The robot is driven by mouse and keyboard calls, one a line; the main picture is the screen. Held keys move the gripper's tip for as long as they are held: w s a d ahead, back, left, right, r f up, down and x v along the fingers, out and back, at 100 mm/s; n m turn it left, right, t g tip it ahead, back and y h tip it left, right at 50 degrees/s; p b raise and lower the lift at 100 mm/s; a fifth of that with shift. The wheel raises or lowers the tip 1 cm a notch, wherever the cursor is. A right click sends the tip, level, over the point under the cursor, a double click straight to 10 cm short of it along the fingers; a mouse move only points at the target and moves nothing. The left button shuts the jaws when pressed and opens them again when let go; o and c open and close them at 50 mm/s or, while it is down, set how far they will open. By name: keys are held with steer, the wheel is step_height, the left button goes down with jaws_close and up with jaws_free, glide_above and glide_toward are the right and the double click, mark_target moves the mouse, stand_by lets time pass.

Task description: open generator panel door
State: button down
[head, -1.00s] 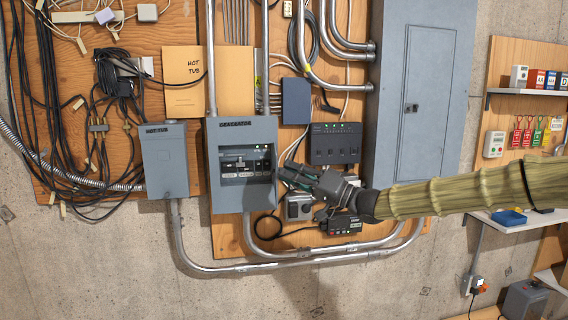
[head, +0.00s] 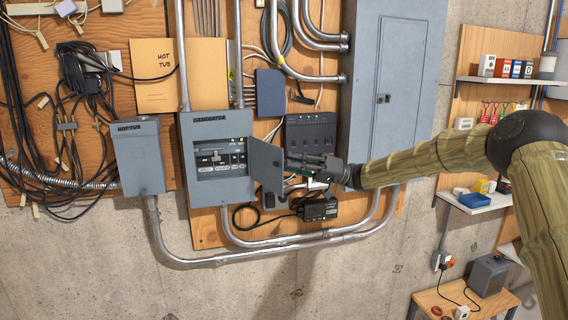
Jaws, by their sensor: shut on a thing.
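The grey generator panel (head: 216,187) is on the plywood board in the head view, with "GENERATOR" lettered along its top. Its opening shows switches and small indicators inside. Its small grey door (head: 266,166) stands open on the panel's right side, its face turned partly toward the camera. My gripper (head: 291,163) is at the door's free right edge, shut on the door. The exact finger contact is small and partly hidden.
A grey hot tub box (head: 138,160) is left of the panel. A black module (head: 310,133) is behind and above my gripper, and a tall grey breaker panel (head: 395,90) stands to the right. Metal conduit (head: 280,240) runs below.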

steer(key=shift+w+d+r, duration=0.15)
steer(key=shift+w+r, duration=0.1)
stand_by(0.3)
steer(key=c, duration=1.5)
jaws_free()
steer(key=shift+s+f, duration=0.1)
steer(key=shift+o, duration=0.2)
steer(key=shift+f, duration=0.1)
steer(key=v, duration=1.2)
steer(key=shift+w, duration=0.2)
